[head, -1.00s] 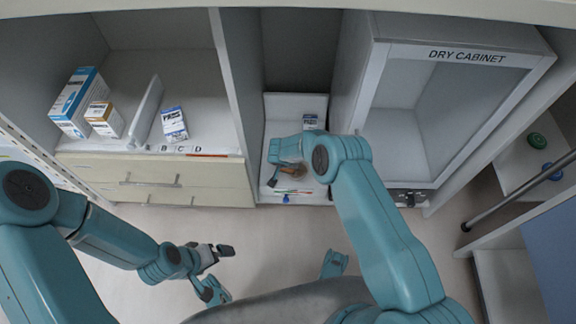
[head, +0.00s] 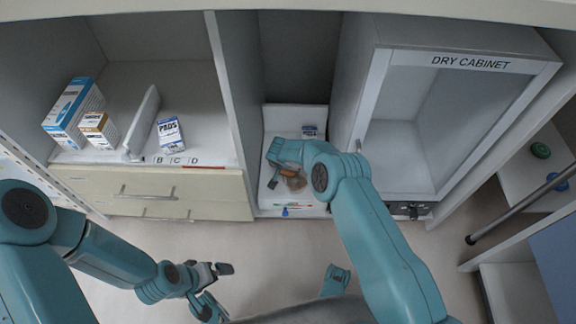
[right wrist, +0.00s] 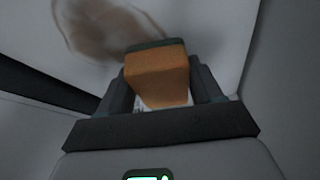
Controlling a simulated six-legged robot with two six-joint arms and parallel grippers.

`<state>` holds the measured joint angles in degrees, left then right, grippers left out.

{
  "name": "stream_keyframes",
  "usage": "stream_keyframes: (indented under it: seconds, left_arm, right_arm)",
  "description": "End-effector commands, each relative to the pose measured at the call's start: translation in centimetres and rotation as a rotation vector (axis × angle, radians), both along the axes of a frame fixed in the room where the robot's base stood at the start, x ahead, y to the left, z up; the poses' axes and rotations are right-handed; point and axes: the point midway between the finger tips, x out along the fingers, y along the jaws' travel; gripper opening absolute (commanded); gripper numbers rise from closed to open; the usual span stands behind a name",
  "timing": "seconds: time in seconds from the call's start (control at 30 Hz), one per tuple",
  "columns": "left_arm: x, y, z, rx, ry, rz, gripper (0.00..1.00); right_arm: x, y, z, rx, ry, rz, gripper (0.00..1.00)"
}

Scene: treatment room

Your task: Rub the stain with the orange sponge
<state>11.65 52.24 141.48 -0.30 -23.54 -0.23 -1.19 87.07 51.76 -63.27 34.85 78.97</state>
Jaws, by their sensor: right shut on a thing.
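My right gripper (head: 281,172) is shut on the orange sponge (right wrist: 158,74). In the head view only a small part of the sponge (head: 289,172) shows, beside the brown stain (head: 296,185). The stain is a blotch on the white surface of the middle bay. In the right wrist view the stain (right wrist: 112,28) lies beyond the sponge and to its left. The sponge's dark far edge overlaps the stain's lower right in that picture; I cannot tell whether they touch. My left gripper (head: 214,270) hangs empty over the floor at lower left; its finger gap is unclear.
The dry cabinet (head: 440,110) stands right of the bay, and a divider (head: 236,120) bounds it on the left. Several boxes stand on the left shelf.

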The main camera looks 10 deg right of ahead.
Motion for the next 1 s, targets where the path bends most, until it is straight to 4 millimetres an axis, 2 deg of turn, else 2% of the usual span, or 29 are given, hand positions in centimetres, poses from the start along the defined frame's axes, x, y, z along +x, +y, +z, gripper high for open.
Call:
stream_keyframes:
  seconds: [0.1, 0.43, 0.83, 1.0]
  left_arm:
    - [0.0, 0.0, 1.2, 0.0, 0.0, 0.0, 1.0]
    - [0.0, 0.0, 3.1, 0.0, 0.0, 0.0, 1.0]
    - [0.0, 0.0, 3.2, 0.0, 0.0, 0.0, 1.0]
    - [0.0, 0.0, 3.7, 0.0, 0.0, 0.0, 1.0]
  right_arm:
    - [0.1, 0.0, 1.7, 0.0, -0.002, -0.001, 0.4]
    - [0.1, 0.1, 5.4, 0.001, -0.003, 0.0, 0.4]
    - [0.1, 0.1, 5.8, 0.0, -0.002, 0.0, 0.4]
    - [0.1, 0.1, 7.2, 0.0, -0.004, 0.0, 0.4]
